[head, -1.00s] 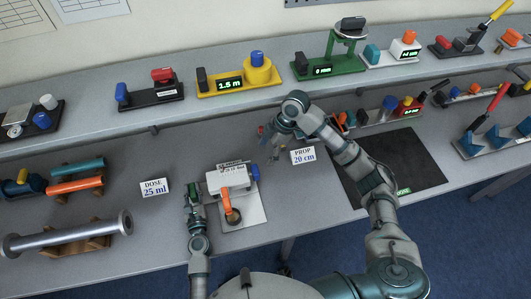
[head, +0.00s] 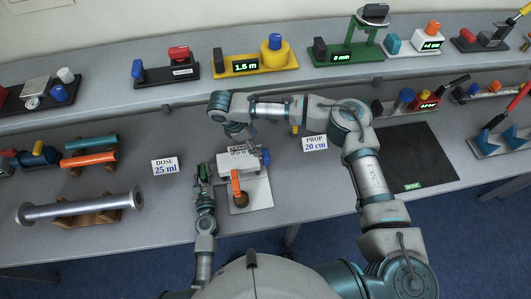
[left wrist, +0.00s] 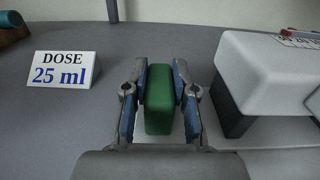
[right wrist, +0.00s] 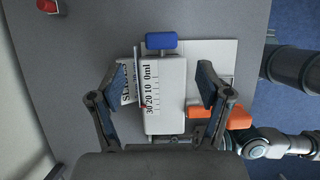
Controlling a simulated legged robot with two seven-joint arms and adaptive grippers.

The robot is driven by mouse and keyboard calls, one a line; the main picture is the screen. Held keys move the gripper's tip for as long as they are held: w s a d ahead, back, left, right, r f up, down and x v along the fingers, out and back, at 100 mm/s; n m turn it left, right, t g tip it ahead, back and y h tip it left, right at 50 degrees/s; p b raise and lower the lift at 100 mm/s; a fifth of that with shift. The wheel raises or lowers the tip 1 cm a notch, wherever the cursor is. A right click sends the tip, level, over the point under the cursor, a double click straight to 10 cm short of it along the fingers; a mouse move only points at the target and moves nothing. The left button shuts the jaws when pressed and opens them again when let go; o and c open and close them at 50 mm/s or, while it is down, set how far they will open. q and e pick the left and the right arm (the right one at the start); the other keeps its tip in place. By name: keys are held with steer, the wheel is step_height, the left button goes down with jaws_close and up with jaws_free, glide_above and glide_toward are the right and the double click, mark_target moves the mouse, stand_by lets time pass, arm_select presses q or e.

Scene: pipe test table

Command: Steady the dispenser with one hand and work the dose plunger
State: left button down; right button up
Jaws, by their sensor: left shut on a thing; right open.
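The dispenser has a white body (head: 236,166) on a pale base plate (head: 262,192), with an orange part (head: 236,182) at its front and a blue knob (head: 266,156) at its right end. My left gripper (head: 203,172) is shut on a green block (left wrist: 172,108) at the dispenser's left. My right gripper (right wrist: 162,75) is open above the dispenser. In the right wrist view the white body (right wrist: 165,100), with its 0 to 30 ml scale, lies between and below the fingers. The blue knob (right wrist: 162,41) shows beyond the fingertips, untouched.
The DOSE 25 ml card (head: 165,167) stands left of the dispenser, the PROP 20 cm card (head: 315,143) to its right. A metal pipe (head: 80,206) lies on a wooden cradle at left. A dark mat (head: 405,160) lies at right. Several devices line the back shelf.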

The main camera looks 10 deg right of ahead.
mark_target(266, 153)
steer(key=x, duration=1)
steer(key=shift+f, duration=0.1)
jaws_close()
steer(key=shift+d, duration=0.1)
jaws_free()
